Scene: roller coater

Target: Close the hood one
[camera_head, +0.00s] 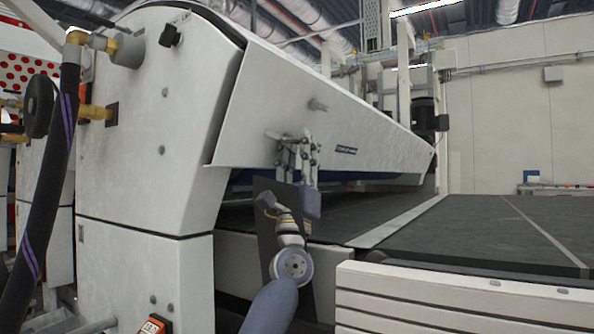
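The hood (345,135) is a long white sloped cover with a small dark label. It leans out over the dark conveyor bed, and a gap shows beneath its lower edge. My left arm comes up from the bottom centre. Its gripper (298,160) is at the hood's lower front edge, among grey metal parts by a dark grey block. Gripper and metal parts overlap, so I cannot tell whether the fingers are open, shut, or touching the hood. My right gripper is not in view.
The white machine housing (145,140) stands at the left, with a thick black hose (48,175) in front. The dark conveyor bed (480,232) runs to the right. White slatted panels (450,300) border it at the lower right. A dark plate stands behind my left wrist.

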